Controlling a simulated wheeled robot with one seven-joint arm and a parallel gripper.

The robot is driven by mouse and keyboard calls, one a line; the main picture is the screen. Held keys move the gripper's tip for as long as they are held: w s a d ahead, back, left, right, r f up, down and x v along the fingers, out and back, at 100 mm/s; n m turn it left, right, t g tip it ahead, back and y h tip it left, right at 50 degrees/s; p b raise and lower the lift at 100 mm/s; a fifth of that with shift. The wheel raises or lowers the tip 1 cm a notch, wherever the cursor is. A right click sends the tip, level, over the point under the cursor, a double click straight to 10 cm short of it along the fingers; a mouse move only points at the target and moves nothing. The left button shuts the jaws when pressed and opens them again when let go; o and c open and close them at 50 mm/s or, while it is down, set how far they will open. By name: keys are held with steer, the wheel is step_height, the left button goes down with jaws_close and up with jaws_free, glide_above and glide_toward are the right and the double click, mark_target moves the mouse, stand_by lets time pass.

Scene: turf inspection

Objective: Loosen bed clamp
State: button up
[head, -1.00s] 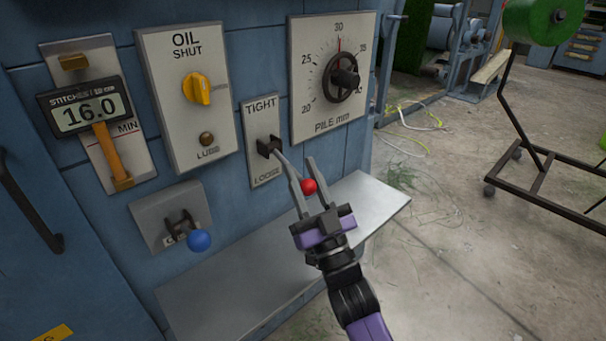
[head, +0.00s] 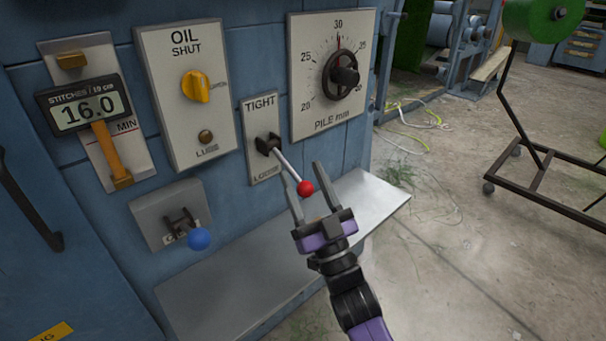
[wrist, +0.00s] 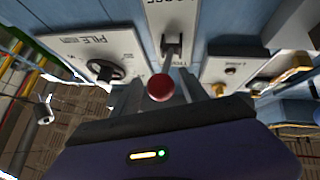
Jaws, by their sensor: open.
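The bed clamp is a thin metal lever (head: 287,167) with a red ball knob (head: 305,188). It comes out of a dark pivot on a pale plate (head: 264,115) marked TIGHT at the top and LOOSE at the bottom. It slopes down and right, out from the plate. My gripper (head: 306,174) is open, with the knob between its fingers near the tips and a gap at the right finger. Contact at the left finger is unclear. In the wrist view the red knob (wrist: 160,88) sits between the fingers, and the lever's dark pivot (wrist: 172,44) shows behind it.
A pile dial (head: 342,75) is up and right of the lever. The yellow OIL knob (head: 196,87) and a blue-knobbed lever (head: 199,239) are to the left. A metal shelf (head: 245,285) juts out below. A wheeled stand (head: 545,165) is on the floor at right.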

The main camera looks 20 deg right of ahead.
steer(key=p+v, duration=0.1)
steer(key=v, duration=0.6)
steer(key=shift+w+d, duration=0.1)
steer(key=shift+r+p, duration=0.2)
steer(key=shift+p, duration=0.1)
steer(key=c, duration=0.6)
steer(key=r+p, duration=0.1)
steer(key=p, duration=0.1)
steer(key=s+d+r+n+y+p, duration=0.1)
steer(key=p, duration=0.2)
steer(key=shift+d+r+p, duration=0.25)
steer(key=shift+r+p, duration=0.1)
jaws_close()
steer(key=s+r+n+g+y+p, duration=0.2)
steer(key=s+n+g+y+p, duration=0.3)
steer(key=p, duration=1.1)
steer(key=w+a, duration=0.1)
steer(key=w, duration=0.6)
steer(key=shift+w+a+m+t+y+b, duration=0.3)
steer(key=shift+w+a+y, duration=0.1)
